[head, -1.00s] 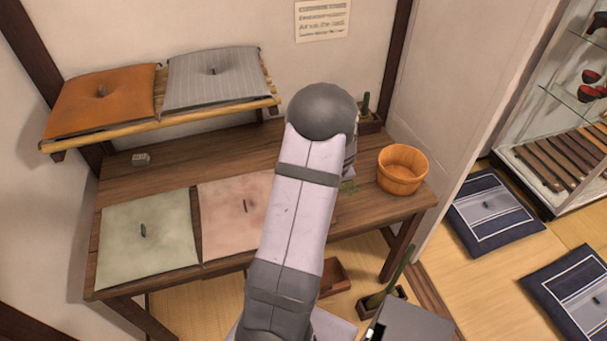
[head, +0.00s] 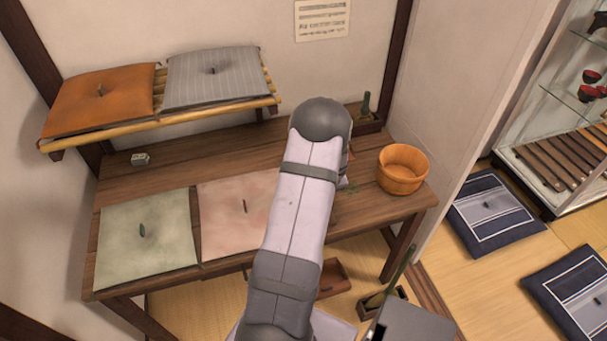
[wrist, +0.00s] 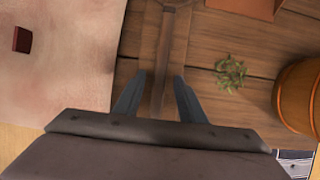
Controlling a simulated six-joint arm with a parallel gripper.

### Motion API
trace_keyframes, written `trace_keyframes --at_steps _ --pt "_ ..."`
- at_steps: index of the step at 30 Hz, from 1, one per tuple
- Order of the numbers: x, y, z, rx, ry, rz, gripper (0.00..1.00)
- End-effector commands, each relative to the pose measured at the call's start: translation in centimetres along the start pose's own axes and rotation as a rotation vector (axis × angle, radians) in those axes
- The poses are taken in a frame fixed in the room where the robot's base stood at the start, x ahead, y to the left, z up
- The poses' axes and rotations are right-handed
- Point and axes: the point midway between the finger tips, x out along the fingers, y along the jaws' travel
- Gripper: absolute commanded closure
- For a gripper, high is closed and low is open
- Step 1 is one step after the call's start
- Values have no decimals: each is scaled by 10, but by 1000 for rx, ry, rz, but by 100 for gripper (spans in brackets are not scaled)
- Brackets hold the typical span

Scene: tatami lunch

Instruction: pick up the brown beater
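My gripper (wrist: 160,76) is open, with one grey finger on each side of the handle. I see gaps between the fingers and the handle; how high the fingertips are above the table is hard to tell. The handle's near end is hidden behind my gripper's body. In the head view my arm hides the beater and my gripper.
A pink cushion (head: 235,205) lies left of the beater. A wooden bucket (head: 402,172) stands to the right, with a small green sprig (wrist: 231,73) between. A planter box (head: 368,122) is at the back. A bamboo shelf (head: 165,118) holds two cushions above the table's back left.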

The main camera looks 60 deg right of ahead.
Motion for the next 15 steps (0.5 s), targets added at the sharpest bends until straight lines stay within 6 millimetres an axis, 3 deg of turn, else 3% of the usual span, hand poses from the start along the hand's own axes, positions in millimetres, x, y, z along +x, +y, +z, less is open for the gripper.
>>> trace_keyframes --at_steps 3,8,15 --pt "0 0 0 0 0 0 63" --pt "0 0 0 0 0 0 100" --pt "-1 0 0 0 0 0 100"
